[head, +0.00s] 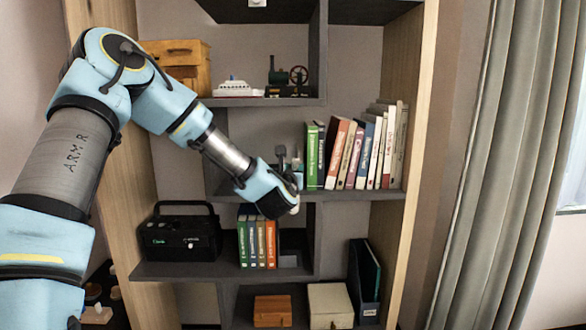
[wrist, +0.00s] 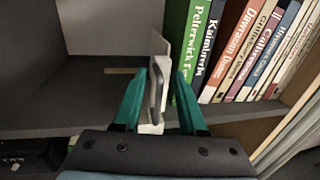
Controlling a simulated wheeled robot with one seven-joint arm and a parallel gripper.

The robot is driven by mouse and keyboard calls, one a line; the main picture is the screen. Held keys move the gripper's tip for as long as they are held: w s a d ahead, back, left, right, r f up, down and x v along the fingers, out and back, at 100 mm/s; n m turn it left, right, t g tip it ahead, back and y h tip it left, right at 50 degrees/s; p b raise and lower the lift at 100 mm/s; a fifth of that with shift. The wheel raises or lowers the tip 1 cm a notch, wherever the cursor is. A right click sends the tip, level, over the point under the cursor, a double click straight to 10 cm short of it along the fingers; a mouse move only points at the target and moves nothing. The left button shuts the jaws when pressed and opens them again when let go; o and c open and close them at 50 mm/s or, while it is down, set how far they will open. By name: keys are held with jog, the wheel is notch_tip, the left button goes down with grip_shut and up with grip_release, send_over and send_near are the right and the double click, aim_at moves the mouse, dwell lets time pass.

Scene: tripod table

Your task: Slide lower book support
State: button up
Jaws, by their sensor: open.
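My gripper (wrist: 160,76) is open, with its two green fingers on either side of an upright, pale grey book support (wrist: 159,48) in the wrist view. A grey loop handle on the support lies between the fingers; I cannot tell whether either finger touches it. The support stands just left of a green book (wrist: 198,48) at the end of a leaning row. In the head view my wrist partly hides this spot. Another small grey piece (head: 288,261), perhaps a book support, sits right of several books (head: 257,243) on the shelf below.
A vertical divider (head: 320,50) and a wooden side panel (head: 413,120) bound the bays. A black radio (head: 180,240) and a white box (head: 330,305) stand lower down.

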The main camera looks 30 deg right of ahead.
grip_shut()
jog(key=shift+s+d, duration=0.15)
dwell(1.2)
